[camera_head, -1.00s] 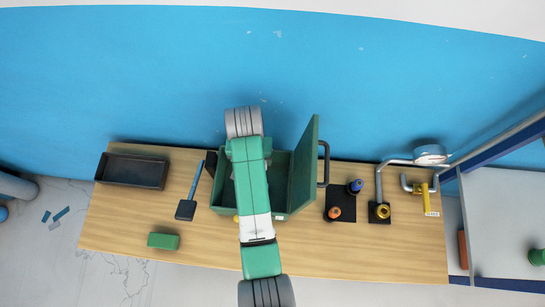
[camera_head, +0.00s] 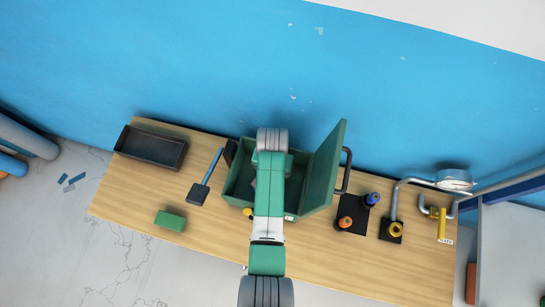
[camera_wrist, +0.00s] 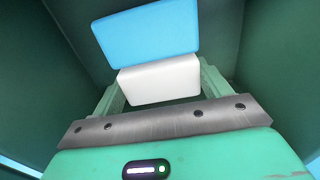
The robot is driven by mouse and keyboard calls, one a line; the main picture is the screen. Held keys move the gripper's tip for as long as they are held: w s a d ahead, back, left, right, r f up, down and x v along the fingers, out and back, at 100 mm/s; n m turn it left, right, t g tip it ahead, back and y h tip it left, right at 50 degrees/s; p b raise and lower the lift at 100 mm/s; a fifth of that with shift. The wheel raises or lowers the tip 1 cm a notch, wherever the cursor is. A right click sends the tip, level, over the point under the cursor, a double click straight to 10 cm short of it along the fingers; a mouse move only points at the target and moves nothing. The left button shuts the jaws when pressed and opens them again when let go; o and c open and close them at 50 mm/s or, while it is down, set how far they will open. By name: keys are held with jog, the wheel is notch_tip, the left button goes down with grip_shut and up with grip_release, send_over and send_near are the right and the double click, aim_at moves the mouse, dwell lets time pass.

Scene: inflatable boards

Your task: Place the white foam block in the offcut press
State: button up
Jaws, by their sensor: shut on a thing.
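The offcut press (camera_head: 240,197) is an open-topped green box on the table, with its green lid (camera_head: 325,170) standing open at the right. My arm reaches over it and hides my gripper and much of the inside in the head view. In the wrist view my gripper (camera_wrist: 160,86) is shut on the white foam block (camera_wrist: 160,80), between its two green fingers. Dark green walls surround the block there. A light blue block (camera_wrist: 148,32) shows just beyond the white one. I cannot tell whether the two touch, or whether the white block rests on the floor.
The wooden table (camera_head: 300,260) also bears a dark tray (camera_head: 150,148), a blue-handled tool (camera_head: 207,176) and a green block (camera_head: 171,220) at left. The table's front is mostly clear.

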jog(key=shift+f, duration=0.1)
jog(key=o, duration=1)
jog(key=shift+c, duration=0.2)
notch_tip(320, 180, up, 12)
jog(key=p, duration=0.1)
